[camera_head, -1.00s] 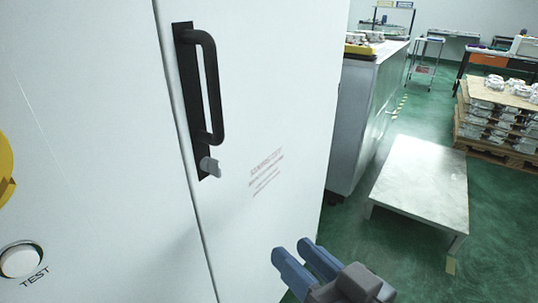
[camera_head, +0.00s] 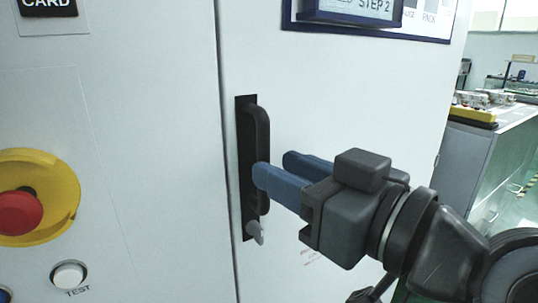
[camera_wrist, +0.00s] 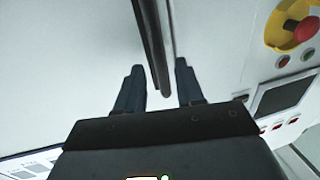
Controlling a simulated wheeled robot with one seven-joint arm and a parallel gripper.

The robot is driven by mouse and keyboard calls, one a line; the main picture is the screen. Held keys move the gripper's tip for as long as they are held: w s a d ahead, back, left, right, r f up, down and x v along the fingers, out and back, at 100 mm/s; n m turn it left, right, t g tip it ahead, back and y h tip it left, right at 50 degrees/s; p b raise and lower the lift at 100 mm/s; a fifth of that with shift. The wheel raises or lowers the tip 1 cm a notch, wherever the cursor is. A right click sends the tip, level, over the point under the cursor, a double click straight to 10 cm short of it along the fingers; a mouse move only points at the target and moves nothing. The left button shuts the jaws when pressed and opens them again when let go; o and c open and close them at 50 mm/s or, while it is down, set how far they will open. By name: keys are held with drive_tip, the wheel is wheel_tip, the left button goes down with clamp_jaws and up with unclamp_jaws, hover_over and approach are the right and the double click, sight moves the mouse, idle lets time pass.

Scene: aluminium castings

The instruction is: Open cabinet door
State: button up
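The white cabinet door (camera_head: 345,110) is shut, its edge flush along the vertical seam left of the handle. Its black vertical bar handle (camera_head: 258,130) sits on a dark plate, with a small grey key or latch (camera_head: 255,233) below it. My gripper (camera_head: 272,167) is at the handle, coming from the right, with its two blue fingers apart. The nearer finger overlaps the lower handle in the head view. In the wrist view the handle (camera_wrist: 152,45) runs between the open fingers (camera_wrist: 159,68), nearer the right one. I cannot tell whether either finger touches it.
Left of the seam, the panel carries a red emergency button (camera_head: 18,212) in a yellow ring and a white TEST button (camera_head: 70,275). A framed sign (camera_head: 375,18) is on the upper door. A grey bench (camera_head: 490,150) stands behind at right.

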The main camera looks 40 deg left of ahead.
sight(264, 202)
drive_tip(key=shift+w+a+p, duration=0.15)
drive_tip(key=shift+w+a, duration=0.05)
drive_tip(key=shift+a, duration=0.85)
drive_tip(key=shift+w+a+p, duration=0.15)
drive_tip(key=shift+w+a, duration=0.05)
drive_tip(key=shift+a, duration=0.8)
drive_tip(key=shift+c, duration=0.2)
clamp_jaws()
